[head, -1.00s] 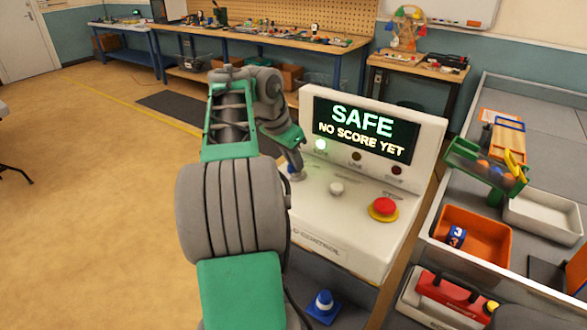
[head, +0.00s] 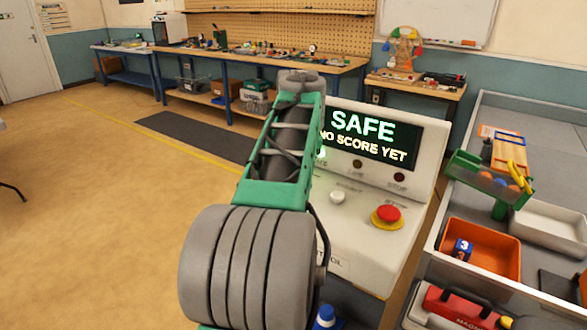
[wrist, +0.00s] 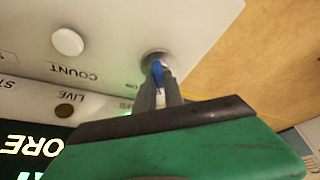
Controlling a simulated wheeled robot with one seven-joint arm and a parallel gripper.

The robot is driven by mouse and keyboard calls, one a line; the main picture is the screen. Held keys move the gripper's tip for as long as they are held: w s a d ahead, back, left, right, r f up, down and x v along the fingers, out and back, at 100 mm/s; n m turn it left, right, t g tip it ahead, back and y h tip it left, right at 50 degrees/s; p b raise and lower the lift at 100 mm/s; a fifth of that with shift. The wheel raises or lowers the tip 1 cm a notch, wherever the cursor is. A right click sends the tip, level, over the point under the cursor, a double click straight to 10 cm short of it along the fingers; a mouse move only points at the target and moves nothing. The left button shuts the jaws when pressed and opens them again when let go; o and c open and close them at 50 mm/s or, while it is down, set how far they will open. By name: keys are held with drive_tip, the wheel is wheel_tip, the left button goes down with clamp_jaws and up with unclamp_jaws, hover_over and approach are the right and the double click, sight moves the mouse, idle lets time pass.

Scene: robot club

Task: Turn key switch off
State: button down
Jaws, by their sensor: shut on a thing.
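The control console (head: 375,240) stands in front of me, its screen (head: 370,137) lit and reading "SAFE" in green. In the wrist view the key switch (wrist: 152,54) is a round metal collar on the white panel, with a blue key (wrist: 158,73) in it. My gripper (wrist: 160,82) is shut on the blue key, with a finger on either side of it. The key's exact angle is hard to read. In the head view my own arm hides the key and my gripper.
A white button (head: 337,197) and a red stop button (head: 387,217) sit on the panel right of my arm. A blue cone (head: 326,317) stands low in front. A grey bench (head: 440,275) with an orange bin (head: 489,262) is at right. The floor at left is clear.

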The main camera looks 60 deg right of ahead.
drive_tip(key=shift+s+n+p, duration=0.1)
drive_tip(key=shift+n+p, duration=0.4)
drive_tip(key=shift+n, duration=0.1)
drive_tip(key=shift+t, duration=0.3)
drive_tip(key=c, duration=1.4)
unclamp_jaws()
drive_tip(key=shift+c, duration=0.2)
drive_tip(key=shift+r, duration=0.1)
drive_tip(key=p+v, duration=0.3)
drive_tip(key=v, duration=0.4)
drive_tip(key=shift+r, duration=0.3)
